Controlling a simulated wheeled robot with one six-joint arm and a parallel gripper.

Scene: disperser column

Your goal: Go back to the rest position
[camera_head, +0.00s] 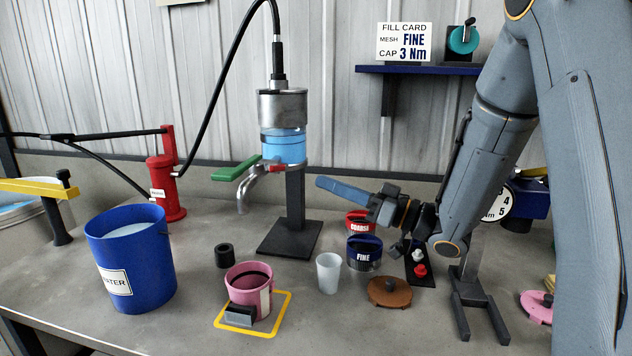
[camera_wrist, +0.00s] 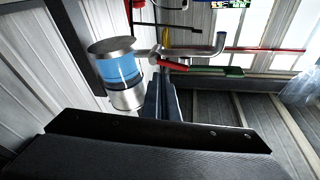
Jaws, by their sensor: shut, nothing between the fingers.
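My gripper (camera_head: 322,183) is in the head view, right of the disperser column (camera_head: 283,140). Its blue fingers are shut together with nothing between them. They point left toward the column's stand and hang in the air above the bench, behind and above the FINE cartridge (camera_head: 364,254). In the wrist view the shut fingers (camera_wrist: 162,82) show beyond the dark gripper body, with the column (camera_wrist: 118,70) tilted at their left. Whether the fingertips touch anything there cannot be told, but they look apart from the column.
Under my gripper stand the COARSE cartridge (camera_head: 358,222), a clear cup (camera_head: 328,272) and a brown lid (camera_head: 390,292). A pink pot (camera_head: 247,285) is in a yellow square, with a blue bucket (camera_head: 135,268) at left. A blue shelf (camera_head: 430,70) is on the wall.

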